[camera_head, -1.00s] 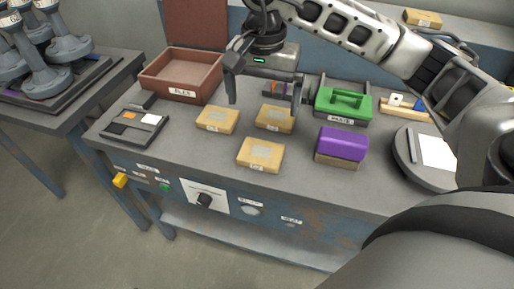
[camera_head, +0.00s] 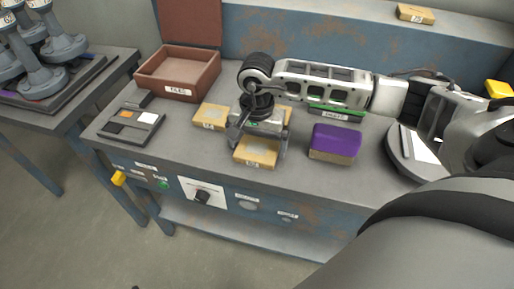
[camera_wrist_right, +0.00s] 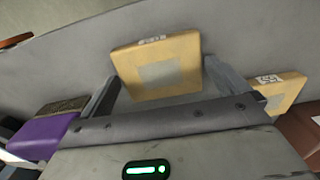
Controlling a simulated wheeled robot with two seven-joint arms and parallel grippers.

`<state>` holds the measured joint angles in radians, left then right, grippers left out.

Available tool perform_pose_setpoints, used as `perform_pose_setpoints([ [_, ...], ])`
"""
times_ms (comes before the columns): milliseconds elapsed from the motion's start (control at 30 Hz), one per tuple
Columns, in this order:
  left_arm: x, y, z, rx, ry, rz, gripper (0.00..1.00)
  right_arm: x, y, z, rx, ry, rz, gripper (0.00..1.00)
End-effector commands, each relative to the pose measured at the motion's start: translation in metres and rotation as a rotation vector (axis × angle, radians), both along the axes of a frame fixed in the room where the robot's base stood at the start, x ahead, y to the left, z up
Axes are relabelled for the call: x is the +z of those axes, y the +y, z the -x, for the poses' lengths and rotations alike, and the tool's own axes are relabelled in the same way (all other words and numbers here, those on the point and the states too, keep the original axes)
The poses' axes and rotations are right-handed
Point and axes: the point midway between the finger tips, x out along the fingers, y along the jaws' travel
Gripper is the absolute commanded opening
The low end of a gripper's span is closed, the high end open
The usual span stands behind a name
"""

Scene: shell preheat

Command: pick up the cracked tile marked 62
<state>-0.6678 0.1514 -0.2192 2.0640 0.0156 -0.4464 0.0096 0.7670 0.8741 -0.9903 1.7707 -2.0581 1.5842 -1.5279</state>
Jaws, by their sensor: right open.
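My right gripper (camera_head: 257,148) is open and pointing down over the front tan tile (camera_head: 257,158). In the right wrist view, this tile (camera_wrist_right: 180,48) lies between the spread fingers (camera_wrist_right: 160,72); contact cannot be told. It has a grey square on top and a small label on its side. A second tan tile (camera_head: 209,115) lies to the left and also shows in the wrist view (camera_wrist_right: 283,91). A third tile (camera_head: 288,114) is mostly hidden behind the gripper. The labels are too small to read surely, so I cannot tell which is 62. My left gripper is out of view.
A brown open box (camera_head: 178,90) stands at the back left, with a black tray (camera_head: 130,126) before it. A purple-topped block (camera_head: 335,141) is right of the front tile. The green case (camera_head: 335,112) is partly behind my arm. Another tan block (camera_head: 415,14) lies on the back shelf.

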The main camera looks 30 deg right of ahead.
Motion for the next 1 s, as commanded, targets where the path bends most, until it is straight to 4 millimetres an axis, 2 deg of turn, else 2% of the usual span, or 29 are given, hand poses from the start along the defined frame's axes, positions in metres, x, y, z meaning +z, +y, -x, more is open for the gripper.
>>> perform_pose_setpoints([
  [267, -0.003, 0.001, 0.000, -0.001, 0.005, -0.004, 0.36, -0.006, 0.000, 0.000, 0.000, -0.001, 0.000, 1.00],
  [300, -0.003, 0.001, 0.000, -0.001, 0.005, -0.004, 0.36, -0.006, 0.000, 0.000, 0.000, -0.001, 0.000, 0.97],
  [433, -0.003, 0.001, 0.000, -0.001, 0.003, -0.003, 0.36, -0.006, 0.000, 0.000, 0.000, -0.001, 0.000, 0.61],
  [467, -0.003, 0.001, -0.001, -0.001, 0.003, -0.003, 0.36, -0.006, 0.000, 0.000, 0.000, -0.001, 0.000, 0.60],
  [767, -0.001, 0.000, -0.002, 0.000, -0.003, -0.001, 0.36, -0.003, 0.000, -0.001, 0.000, -0.004, 0.000, 0.60],
  [867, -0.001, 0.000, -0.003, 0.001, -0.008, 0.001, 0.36, 0.002, 0.000, -0.001, 0.000, -0.004, -0.001, 0.60],
  [1000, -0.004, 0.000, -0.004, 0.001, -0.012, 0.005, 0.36, 0.019, 0.000, -0.002, 0.001, -0.009, -0.001, 0.60],
])
